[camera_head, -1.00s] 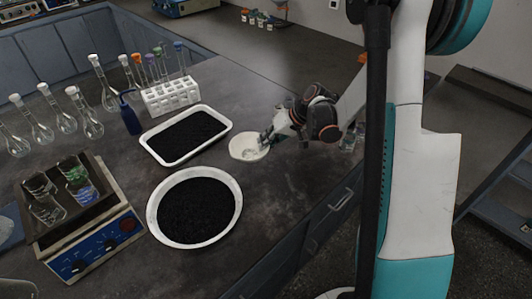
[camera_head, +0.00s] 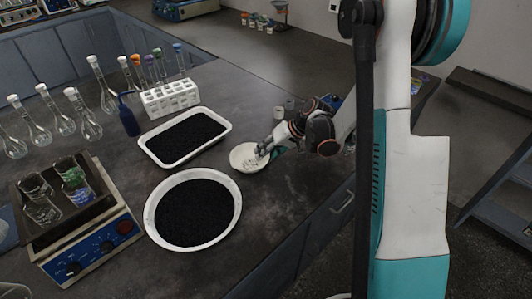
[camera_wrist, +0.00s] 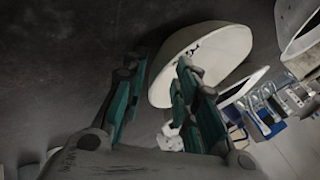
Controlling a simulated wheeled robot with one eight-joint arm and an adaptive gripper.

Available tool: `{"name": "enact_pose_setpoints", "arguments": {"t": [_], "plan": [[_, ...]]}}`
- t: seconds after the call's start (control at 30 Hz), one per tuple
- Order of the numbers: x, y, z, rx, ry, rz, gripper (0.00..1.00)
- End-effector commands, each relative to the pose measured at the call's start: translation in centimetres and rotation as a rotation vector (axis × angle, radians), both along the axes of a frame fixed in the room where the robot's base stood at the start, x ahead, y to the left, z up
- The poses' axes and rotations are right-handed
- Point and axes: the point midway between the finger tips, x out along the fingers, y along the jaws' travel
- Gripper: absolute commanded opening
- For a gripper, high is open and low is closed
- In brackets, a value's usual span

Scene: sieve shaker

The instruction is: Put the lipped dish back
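The lipped dish (camera_head: 240,161), a small shallow white bowl, is right of the trays in the head view. In the wrist view the pale dish (camera_wrist: 215,42) looks tilted and fills the upper middle. My gripper (camera_head: 260,154) reaches it from the right. In the wrist view my gripper (camera_wrist: 163,68) has one finger in front of the dish and the other beside its near edge; the rim appears pinched between them. The exact contact is partly hidden. I cannot tell whether the dish touches the bench.
A round pan (camera_head: 150,217) and a rectangular tray (camera_head: 226,133) of black grains lie left of the dish. Bench is clear in front.

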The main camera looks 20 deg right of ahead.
Motion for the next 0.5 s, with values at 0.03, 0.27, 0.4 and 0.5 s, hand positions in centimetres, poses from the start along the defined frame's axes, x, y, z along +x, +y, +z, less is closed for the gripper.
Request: {"name": "enact_pose_setpoints", "arguments": {"t": [0.03, 0.27, 0.4, 0.5], "plan": [[0.0, 0.0, 0.0, 0.000, 0.000, 0.000, 0.27], [-0.1, -0.1, 0.6, 0.000, 0.001, -0.001, 0.27], [-0.9, -1.3, 2.5, 0.000, 0.002, -0.003, 0.27], [-1.6, -2.4, 4.2, 0.000, 0.000, -0.004, 0.27]]}}
